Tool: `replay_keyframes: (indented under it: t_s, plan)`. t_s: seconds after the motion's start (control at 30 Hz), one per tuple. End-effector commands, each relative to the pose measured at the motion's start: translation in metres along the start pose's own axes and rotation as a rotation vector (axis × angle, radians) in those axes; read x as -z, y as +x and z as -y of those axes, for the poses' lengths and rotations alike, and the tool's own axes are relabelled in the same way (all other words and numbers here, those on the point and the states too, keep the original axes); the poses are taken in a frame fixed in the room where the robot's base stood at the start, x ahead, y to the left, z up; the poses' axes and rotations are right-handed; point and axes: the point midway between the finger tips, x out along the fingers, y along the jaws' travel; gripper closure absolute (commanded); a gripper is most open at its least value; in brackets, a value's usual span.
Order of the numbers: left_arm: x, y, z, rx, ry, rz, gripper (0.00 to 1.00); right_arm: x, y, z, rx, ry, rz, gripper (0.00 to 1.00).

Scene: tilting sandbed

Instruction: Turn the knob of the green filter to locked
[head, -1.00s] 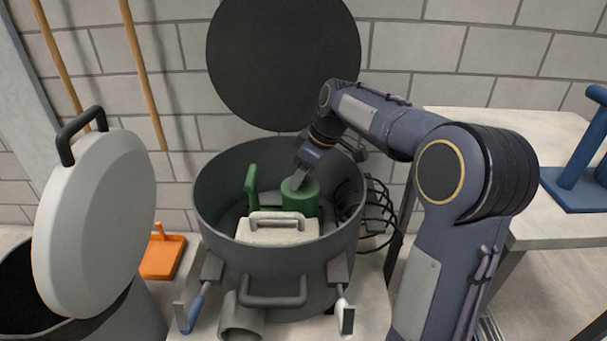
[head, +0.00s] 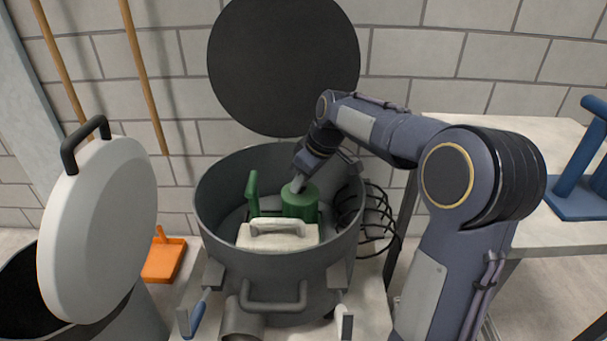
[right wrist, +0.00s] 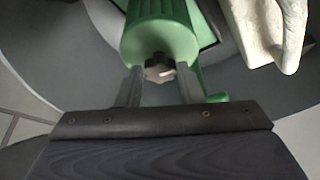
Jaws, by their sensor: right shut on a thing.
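The green filter (head: 300,203) stands inside the open grey pot (head: 216,212), and its ribbed green body also shows in the right wrist view (right wrist: 160,38). A dark lobed knob (right wrist: 158,68) with a light mark sits on its end. My right gripper (head: 297,187) reaches down into the pot from the right. In the right wrist view its two fingers (right wrist: 159,86) stand on either side of the knob and are shut on it. The head view hides the knob behind the fingers. My left gripper is not in view.
A block with a pale handle (head: 277,236) sits in front of the filter, and a green upright handle (head: 252,192) stands to its left. The round dark lid (head: 284,65) is raised behind. Dark cables (head: 377,225) hang at the pot's right. A pale lid (head: 105,230) stands at left.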

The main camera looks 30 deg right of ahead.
Motion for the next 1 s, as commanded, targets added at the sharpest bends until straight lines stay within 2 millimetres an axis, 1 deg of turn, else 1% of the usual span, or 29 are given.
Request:
replay_keyframes:
  t_s: [0.03,0.07,0.6,1.0]
  plan:
    - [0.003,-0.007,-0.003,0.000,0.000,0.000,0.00,0.001,-0.004,0.001,-0.012,0.031,0.001,0.89]
    - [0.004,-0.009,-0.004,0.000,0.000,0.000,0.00,0.002,-0.004,0.001,-0.022,0.053,0.001,0.89]
    - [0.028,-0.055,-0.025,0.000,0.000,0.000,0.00,0.004,-0.004,0.006,-0.217,0.517,0.002,0.89]
    - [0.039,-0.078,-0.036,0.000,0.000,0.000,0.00,0.005,-0.001,0.008,-0.364,0.867,0.002,0.89]
